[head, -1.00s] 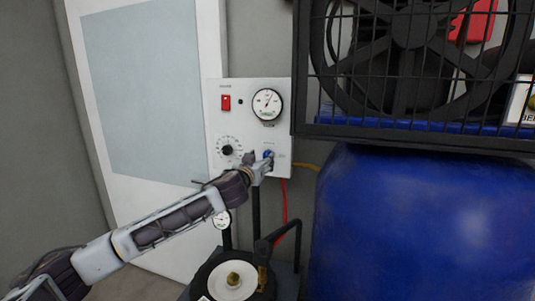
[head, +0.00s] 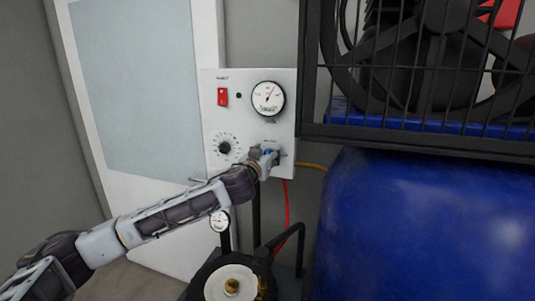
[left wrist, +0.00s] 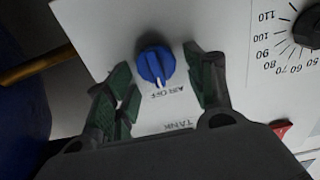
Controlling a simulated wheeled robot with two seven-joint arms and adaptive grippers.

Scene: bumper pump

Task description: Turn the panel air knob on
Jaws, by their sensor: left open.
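The blue panel air knob (left wrist: 155,65) is on the white control panel (head: 212,110), low on its right side. In the left wrist view its white pointer mark is at the edge nearest the "AIR OFF" label. My left gripper (left wrist: 162,84) is open, with one green-padded finger on each side of the knob; I cannot tell whether the pads touch it. In the head view the left gripper (head: 268,158) is at the panel and mostly covers the knob. My right gripper is not in view.
The panel also bears a red switch (head: 222,97), a round gauge (head: 268,98) and a black dial (head: 225,148). A blue tank (head: 420,225) and a black fan cage (head: 420,145) stand close at the right. A round machine with a pale disc (head: 230,283) is below.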

